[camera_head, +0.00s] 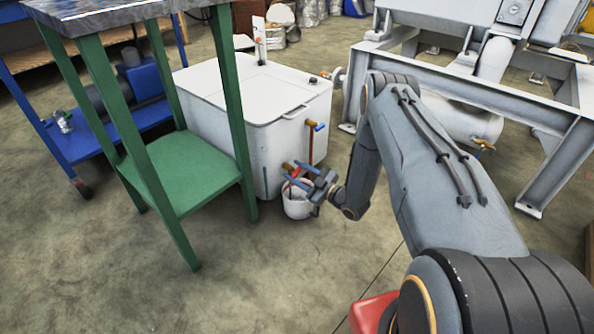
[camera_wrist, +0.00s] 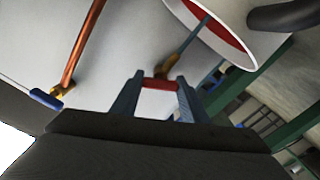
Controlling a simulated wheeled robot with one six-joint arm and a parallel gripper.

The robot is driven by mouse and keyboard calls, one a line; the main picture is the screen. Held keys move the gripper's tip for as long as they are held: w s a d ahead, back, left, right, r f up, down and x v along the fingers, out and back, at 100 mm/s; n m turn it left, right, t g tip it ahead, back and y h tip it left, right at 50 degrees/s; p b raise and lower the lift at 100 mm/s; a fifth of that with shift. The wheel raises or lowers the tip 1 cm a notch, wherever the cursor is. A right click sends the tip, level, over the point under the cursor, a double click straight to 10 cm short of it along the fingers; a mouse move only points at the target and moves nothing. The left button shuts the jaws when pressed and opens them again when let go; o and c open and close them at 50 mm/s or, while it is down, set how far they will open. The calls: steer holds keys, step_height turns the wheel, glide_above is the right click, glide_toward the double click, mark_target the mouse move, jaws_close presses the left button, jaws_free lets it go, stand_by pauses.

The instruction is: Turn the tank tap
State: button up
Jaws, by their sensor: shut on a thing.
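The white tank (camera_head: 262,135) stands at the centre of the head view. My gripper (camera_head: 292,172) reaches its lower front corner, where a brass tap (camera_head: 288,166) sticks out. In the wrist view my gripper (camera_wrist: 160,81) is shut on the tap's red handle (camera_wrist: 160,85), with one finger at each end of it. The brass tap body (camera_wrist: 178,66) shows just behind the handle. The handle is mostly hidden by the fingers in the head view. A second brass tap with a blue handle (camera_head: 319,127) sits higher on the tank, on a copper pipe (camera_wrist: 80,48).
A white bucket (camera_head: 298,209) stands on the floor just below my gripper; its rim (camera_wrist: 245,62) also shows in the wrist view. A green-legged table (camera_head: 196,170) stands close on the left, a grey metal frame (camera_head: 545,165) on the right. The floor in front is clear.

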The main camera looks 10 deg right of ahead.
steer(key=o, duration=1.1)
steer(key=shift+c, duration=0.2)
steer(key=p+v, duration=0.3)
steer(key=v, duration=0.5)
steer(key=shift+w, duration=0.1)
